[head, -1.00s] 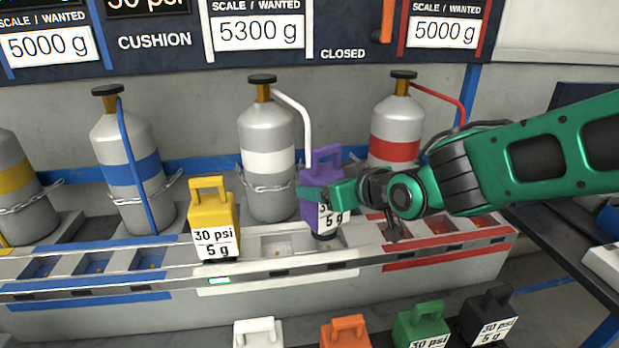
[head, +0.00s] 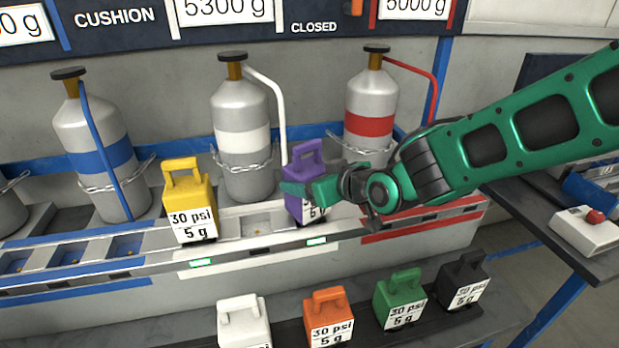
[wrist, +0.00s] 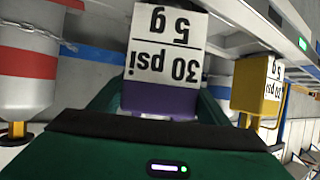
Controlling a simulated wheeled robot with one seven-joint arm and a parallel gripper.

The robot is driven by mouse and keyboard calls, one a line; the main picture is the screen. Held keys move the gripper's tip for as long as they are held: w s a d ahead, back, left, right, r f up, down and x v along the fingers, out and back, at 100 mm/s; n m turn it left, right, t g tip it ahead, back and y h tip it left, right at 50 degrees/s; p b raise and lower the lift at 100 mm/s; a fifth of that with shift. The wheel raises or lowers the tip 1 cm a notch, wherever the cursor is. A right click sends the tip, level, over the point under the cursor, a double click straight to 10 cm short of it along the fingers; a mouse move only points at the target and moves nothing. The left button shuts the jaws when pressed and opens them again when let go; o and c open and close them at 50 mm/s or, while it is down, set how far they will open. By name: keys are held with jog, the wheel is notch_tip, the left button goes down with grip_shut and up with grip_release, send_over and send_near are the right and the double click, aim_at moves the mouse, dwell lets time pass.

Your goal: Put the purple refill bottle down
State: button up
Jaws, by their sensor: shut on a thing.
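The purple refill bottle (head: 303,170) is upright in the right-hand slot of the white-marked part of the rail, below the white-banded cylinder. Its base is partly hidden by the rail's front edge. My gripper (head: 308,190) reaches in from the right and is shut on the bottle's body. In the wrist view the bottle (wrist: 158,99) sits between my green fingers, its "30 psi 5 g" label upside down. A green light (head: 316,241) is lit on the rail in front of the bottle.
The yellow bottle (head: 187,200) stands in the left slot of the white part, with a green light (head: 202,262) before it and an empty slot (head: 257,224) between the two bottles. White (head: 243,322), orange (head: 328,315), green (head: 399,299) and black (head: 464,280) bottles stand in front.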

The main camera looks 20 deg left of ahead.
jog(key=o, duration=2.1)
jog(key=shift+s+d+r, duration=0.2)
jog(key=shift+d+r, duration=0.05)
jog(key=shift+d, duration=0.05)
jog(key=v, duration=1.1)
jog(key=shift+s+d, duration=0.1)
